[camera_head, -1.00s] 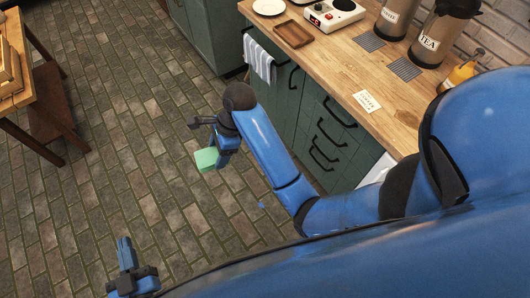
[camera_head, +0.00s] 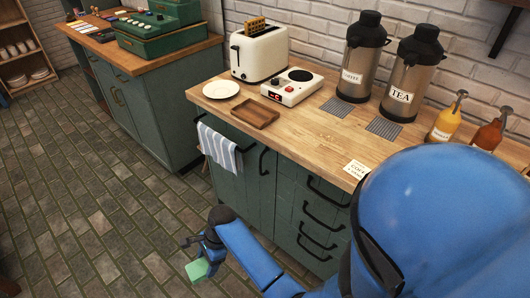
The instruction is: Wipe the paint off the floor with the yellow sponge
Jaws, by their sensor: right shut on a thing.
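My right gripper (camera_head: 205,260) is at the bottom of the view, over the floor in front of the green cabinet. It is shut on a small mint-green block (camera_head: 196,270), which looks like a sponge but not a yellow one. The block hangs at the fingertips; I cannot tell whether it touches the floor. No yellow sponge shows. The floor (camera_head: 100,205) is grey-brown brick, and I see no paint on its visible part. The floor to the right of the block is hidden by my right arm. My left gripper is out of view.
A green cabinet (camera_head: 285,190) with black handles and a wooden top stands right of the gripper. A striped towel (camera_head: 220,150) hangs on it. The top holds a toaster (camera_head: 259,52), hot plate (camera_head: 291,86), wooden tray (camera_head: 255,113) and dispensers (camera_head: 410,75). Open floor lies left.

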